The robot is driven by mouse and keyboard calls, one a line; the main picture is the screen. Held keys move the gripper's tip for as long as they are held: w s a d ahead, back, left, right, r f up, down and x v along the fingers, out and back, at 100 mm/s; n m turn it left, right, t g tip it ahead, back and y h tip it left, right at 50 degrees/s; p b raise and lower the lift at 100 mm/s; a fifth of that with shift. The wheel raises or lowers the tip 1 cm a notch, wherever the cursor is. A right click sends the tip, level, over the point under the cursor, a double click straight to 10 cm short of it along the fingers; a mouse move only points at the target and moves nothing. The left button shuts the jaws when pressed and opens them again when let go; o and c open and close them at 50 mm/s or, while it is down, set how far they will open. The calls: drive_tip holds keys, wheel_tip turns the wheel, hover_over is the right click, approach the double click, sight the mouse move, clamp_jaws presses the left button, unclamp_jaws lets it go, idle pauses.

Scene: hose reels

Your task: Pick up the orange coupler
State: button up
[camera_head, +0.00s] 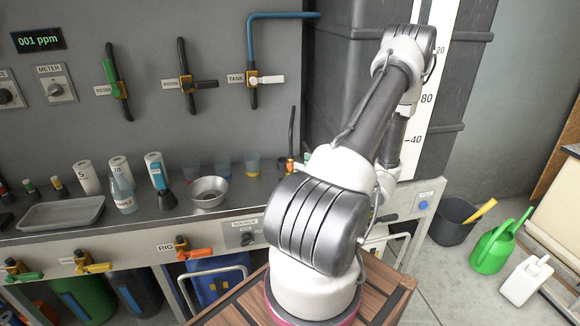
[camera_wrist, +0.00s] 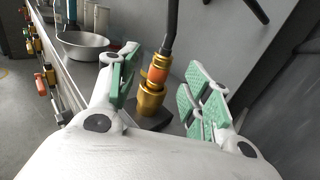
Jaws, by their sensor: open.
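The orange coupler (camera_wrist: 157,76) shows in the wrist view as an orange band on a brass fitting (camera_wrist: 151,98), at the lower end of a dark hose (camera_wrist: 171,25). It stands upright at the grey counter. My gripper (camera_wrist: 160,82) is open, with one green-padded finger left of the coupler and the other right of it. A clear gap shows on the right; I cannot tell whether the left finger touches. In the head view the coupler (camera_head: 290,164) is small, at the counter's back by the dark tank, partly hidden by my arm. My gripper is mostly hidden there.
A metal bowl (camera_head: 209,191), a grey tray (camera_head: 62,213) and several bottles and cups stand on the counter left of the coupler. A wall rises behind it, and a large dark tank (camera_head: 335,75) stands to the right. Valve handles line the counter's front.

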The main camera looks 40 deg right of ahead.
sight(291, 161)
drive_tip(key=x, duration=0.6)
drive_tip(key=shift+d+f, duration=0.1)
drive_tip(key=shift+f, duration=0.05)
clamp_jaws()
